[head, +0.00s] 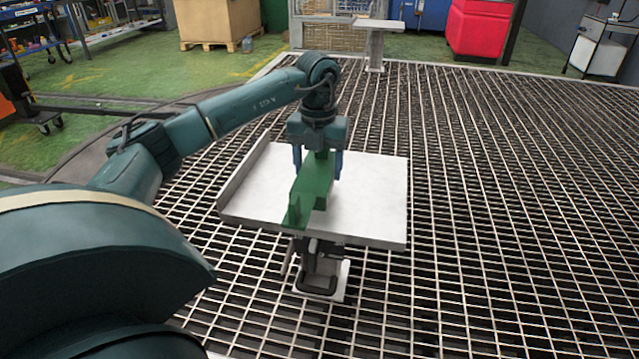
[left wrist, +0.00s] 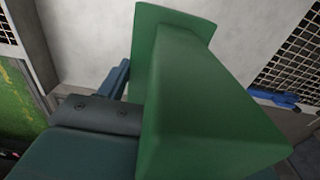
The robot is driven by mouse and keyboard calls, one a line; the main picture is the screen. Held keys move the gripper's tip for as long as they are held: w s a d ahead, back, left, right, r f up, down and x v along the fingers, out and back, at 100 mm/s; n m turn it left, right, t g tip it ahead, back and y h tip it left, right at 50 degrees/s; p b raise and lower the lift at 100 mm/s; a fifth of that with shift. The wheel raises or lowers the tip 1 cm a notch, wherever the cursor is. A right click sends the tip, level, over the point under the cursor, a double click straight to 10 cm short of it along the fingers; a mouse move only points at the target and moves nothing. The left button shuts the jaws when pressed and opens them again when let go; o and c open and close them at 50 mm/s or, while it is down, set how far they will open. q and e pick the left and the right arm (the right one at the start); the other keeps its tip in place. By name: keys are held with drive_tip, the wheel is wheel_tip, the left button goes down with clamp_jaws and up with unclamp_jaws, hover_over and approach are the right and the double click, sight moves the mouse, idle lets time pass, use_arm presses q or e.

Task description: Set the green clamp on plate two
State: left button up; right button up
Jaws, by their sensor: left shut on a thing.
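The green clamp (head: 312,188) is a long green block with a raised end, seen over a white plate with a raised left edge (head: 372,200). My left gripper (head: 318,168) is shut on the clamp from above. The clamp's near end reaches the plate's front edge. I cannot tell whether the clamp touches the plate. In the left wrist view the green clamp (left wrist: 205,105) fills the middle, with the white plate (left wrist: 85,40) behind it. No number shows on the plate. My right gripper is not in view.
The plate stands on a post with a small foot (head: 322,280) on a metal grating (head: 500,200). Another small plate on a post (head: 379,26) stands at the back. A red bin (head: 480,28), a cardboard box (head: 218,20) and a white cart (head: 597,52) stand beyond.

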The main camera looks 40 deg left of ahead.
sight(318, 167)
use_arm(q)
drive_tip(key=shift+f+b, duration=0.4)
drive_tip(key=shift+f, duration=1.5)
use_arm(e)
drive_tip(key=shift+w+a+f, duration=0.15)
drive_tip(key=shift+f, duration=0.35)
use_arm(q)
drive_tip(key=o, duration=1.3)
drive_tip(key=shift+f, duration=0.15)
wheel_tip(318, 167, up, 12)
drive_tip(key=p, duration=0.2)
drive_tip(key=shift+p, duration=0.4)
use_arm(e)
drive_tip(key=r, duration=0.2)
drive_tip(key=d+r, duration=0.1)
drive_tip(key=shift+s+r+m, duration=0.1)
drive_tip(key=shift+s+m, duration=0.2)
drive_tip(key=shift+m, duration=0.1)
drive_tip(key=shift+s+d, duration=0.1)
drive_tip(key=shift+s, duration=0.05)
